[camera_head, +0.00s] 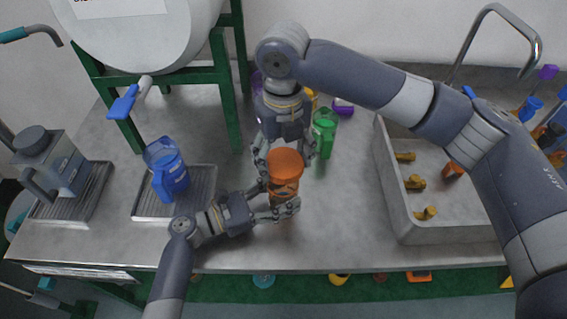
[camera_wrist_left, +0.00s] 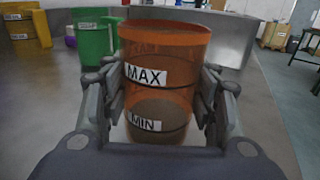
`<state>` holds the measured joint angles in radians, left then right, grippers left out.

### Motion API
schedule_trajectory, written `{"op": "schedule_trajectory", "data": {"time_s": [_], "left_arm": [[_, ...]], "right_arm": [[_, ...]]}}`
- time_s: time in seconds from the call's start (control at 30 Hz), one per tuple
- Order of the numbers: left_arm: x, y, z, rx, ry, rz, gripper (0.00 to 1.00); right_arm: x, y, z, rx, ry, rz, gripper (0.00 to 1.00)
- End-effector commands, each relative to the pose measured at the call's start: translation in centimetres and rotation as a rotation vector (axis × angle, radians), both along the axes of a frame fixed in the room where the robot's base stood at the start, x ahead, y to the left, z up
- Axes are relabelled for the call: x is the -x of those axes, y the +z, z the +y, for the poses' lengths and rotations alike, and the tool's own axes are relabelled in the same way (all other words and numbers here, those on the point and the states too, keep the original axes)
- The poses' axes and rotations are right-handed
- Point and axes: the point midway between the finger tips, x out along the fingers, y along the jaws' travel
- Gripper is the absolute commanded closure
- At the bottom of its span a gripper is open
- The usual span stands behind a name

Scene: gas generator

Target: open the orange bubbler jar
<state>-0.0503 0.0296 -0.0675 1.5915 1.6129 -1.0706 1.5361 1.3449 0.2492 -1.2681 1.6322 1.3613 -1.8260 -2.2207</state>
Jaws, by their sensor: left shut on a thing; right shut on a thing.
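The orange bubbler jar (camera_head: 284,188) stands upright near the middle of the bench. It also shows in the left wrist view (camera_wrist_left: 165,100), with MAX and MIN labels and a bare upper rim with no lid on it. My left gripper (camera_head: 283,208) is shut around the jar's lower body, one finger on each side. My right gripper (camera_head: 286,157) comes down from above and is shut on the orange lid (camera_head: 287,161), over the jar. The gap between lid and rim is hard to judge in the head view.
A green jar (camera_head: 324,133) stands close behind to the right. A blue jar (camera_head: 168,170) is on a tray at left, with a grey jug (camera_head: 50,160) beyond. A sink (camera_head: 398,200) with yellow pieces is at right. The bench front is clear.

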Motion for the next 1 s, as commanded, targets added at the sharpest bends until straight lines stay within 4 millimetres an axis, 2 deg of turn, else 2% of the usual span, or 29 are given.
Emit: {"op": "schedule_trajectory", "data": {"time_s": [0.1, 0.13, 0.23, 0.67, 0.77, 1.0], "left_arm": [[0.0, 0.0, 0.0, 0.0, 0.0, 0.0, 1.0], [0.0, 0.0, 0.0, 0.0, 0.0, 0.0, 0.44], [0.0, 0.0, 0.0, 0.0, 0.0, 0.0, 0.22], [0.2, 0.0, 0.4, -0.001, 0.001, 0.0, 0.22], [0.7, -0.2, 1.5, -0.002, 0.001, 0.002, 0.22], [2.9, -0.2, 6.1, -0.004, 0.0, 0.003, 0.22]], "right_arm": [[0.0, 0.0, 0.0, 0.0, 0.0, 0.0, 0.64], [0.0, 0.0, 0.0, 0.0, 0.0, 0.0, 0.64], [0.0, 0.0, 0.0, 0.0, 0.0, 0.0, 0.64], [0.0, -0.1, 0.0, 0.0, 0.0, 0.0, 0.64], [0.0, -0.1, 0.0, 0.0, 0.0, 0.0, 0.64], [0.0, -0.1, 0.0, 0.0, 0.0, 0.0, 0.64]]}}
